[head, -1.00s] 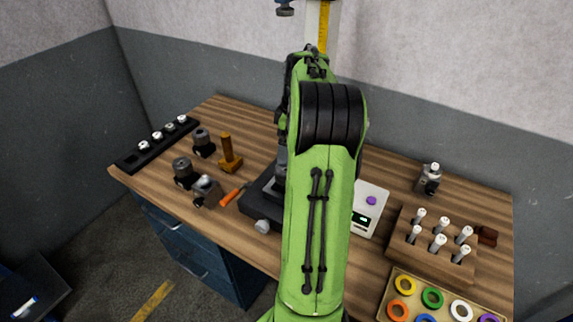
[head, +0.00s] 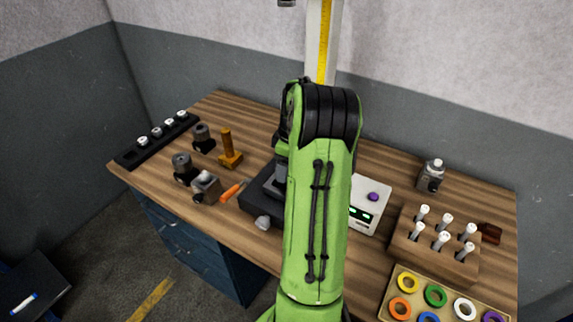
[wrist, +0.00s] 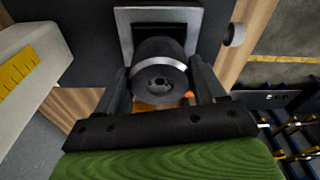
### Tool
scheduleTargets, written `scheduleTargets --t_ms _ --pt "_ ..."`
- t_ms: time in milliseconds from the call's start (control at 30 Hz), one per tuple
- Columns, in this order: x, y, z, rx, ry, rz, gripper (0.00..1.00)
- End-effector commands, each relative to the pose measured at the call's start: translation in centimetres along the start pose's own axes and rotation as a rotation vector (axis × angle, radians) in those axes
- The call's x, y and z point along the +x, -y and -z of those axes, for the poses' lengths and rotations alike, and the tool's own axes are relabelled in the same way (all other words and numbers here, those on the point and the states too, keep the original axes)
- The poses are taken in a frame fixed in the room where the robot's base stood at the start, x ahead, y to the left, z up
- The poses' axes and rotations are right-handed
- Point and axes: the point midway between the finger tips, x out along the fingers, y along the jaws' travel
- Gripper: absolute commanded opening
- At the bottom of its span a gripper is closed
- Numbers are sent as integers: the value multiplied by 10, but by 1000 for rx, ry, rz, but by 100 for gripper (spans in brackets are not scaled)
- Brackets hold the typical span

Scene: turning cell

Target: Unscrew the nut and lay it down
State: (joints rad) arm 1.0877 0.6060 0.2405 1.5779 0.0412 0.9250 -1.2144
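In the wrist view, a dark round nut (wrist: 161,87) with a hole in its middle sits at the near end of a dark cylindrical part with a silver ring (wrist: 160,65). This part stands in front of a square grey fixture (wrist: 190,20). My gripper (wrist: 158,72) has one finger on each side of it, near the silver ring. The fingers are very close to its sides, and I cannot tell whether they touch. In the head view my green arm hides the gripper and nut; part of the dark fixture base (head: 258,202) shows.
The wooden bench (head: 255,125) holds dark cylindrical parts (head: 184,168), a brass-coloured upright piece (head: 229,150) and an orange-handled tool (head: 232,190) at left. At right are a white box with a purple button (head: 372,200), a peg block (head: 440,262) and a tray of coloured rings (head: 400,283).

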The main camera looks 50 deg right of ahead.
Motion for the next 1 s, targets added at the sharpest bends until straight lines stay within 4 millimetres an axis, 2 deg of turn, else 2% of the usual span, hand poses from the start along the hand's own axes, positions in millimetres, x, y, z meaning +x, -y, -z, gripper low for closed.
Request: scheduleTargets --t_ms 33,167,200,300,500,600,867,933,1000 --pt "0 0 0 0 0 0 56" --pt "0 0 0 0 0 0 36" --pt "0 0 0 -1 0 0 34" --pt "-2 0 0 -96 1 11 34" --pt "-1 0 0 -607 2 75 34" --pt "0 0 0 -767 2 94 34" --pt "0 0 0 -800 0 97 34" --pt "1 0 0 -864 1 105 34" --pt "2 0 0 -1038 3 126 34"
